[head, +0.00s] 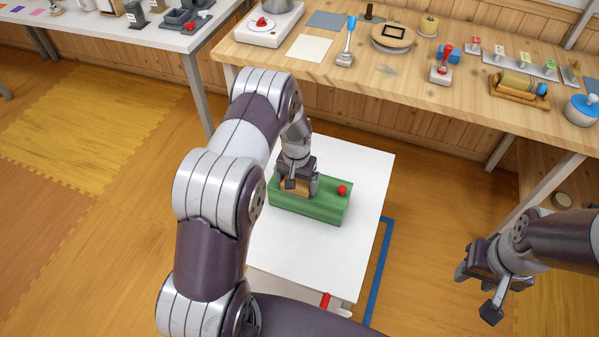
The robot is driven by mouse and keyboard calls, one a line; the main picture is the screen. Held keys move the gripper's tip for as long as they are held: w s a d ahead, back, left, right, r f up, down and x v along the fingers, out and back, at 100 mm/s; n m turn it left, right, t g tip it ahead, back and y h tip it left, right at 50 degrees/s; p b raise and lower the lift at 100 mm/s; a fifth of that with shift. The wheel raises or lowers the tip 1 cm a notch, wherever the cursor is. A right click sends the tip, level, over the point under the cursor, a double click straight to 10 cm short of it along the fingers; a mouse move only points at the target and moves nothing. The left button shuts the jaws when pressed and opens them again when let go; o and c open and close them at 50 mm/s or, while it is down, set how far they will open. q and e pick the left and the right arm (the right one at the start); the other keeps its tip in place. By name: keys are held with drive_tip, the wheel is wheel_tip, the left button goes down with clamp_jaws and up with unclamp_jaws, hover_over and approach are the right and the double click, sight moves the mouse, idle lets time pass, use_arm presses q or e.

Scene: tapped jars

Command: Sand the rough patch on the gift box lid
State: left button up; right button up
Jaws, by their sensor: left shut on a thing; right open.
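The green gift box (318,208) sits on a white-topped stand in the middle of the head view. A red knob (342,190) is on the right part of its top. My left gripper (297,188) is over the left part of the box, pointing down, shut on an orange-brown block (296,187). The block is at the lid's surface; I cannot tell whether it touches. The gripper and block cover that part of the lid, and I cannot make out a rough patch. My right gripper (478,287) is open and empty, off to the right of the stand.
The white stand top (352,157) is clear around the box. A red handle (325,300) shows at its front edge. A wooden bench (475,100) behind holds a hot plate, brushes, stamps and jars. Blue tape (379,270) marks the floor right of the stand.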

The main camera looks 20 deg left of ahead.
use_arm(q)
drive_tip(key=shift+s, duration=0.1)
wheel_tip(320, 180, up, 7)
drive_tip(key=p, duration=0.5)
drive_tip(key=shift+r+p, duration=0.1)
drive_tip(key=shift+p, duration=0.25)
idle(0.3)
drive_tip(key=s+d+r+p, duration=0.1)
drive_tip(key=s+d+r, duration=0.2)
drive_tip(key=d+r, duration=0.2)
drive_tip(key=shift+s+d+r+m, duration=0.3)
drive_tip(key=shift+s+d+r, duration=0.1)
drive_tip(key=shift+r, duration=0.3)
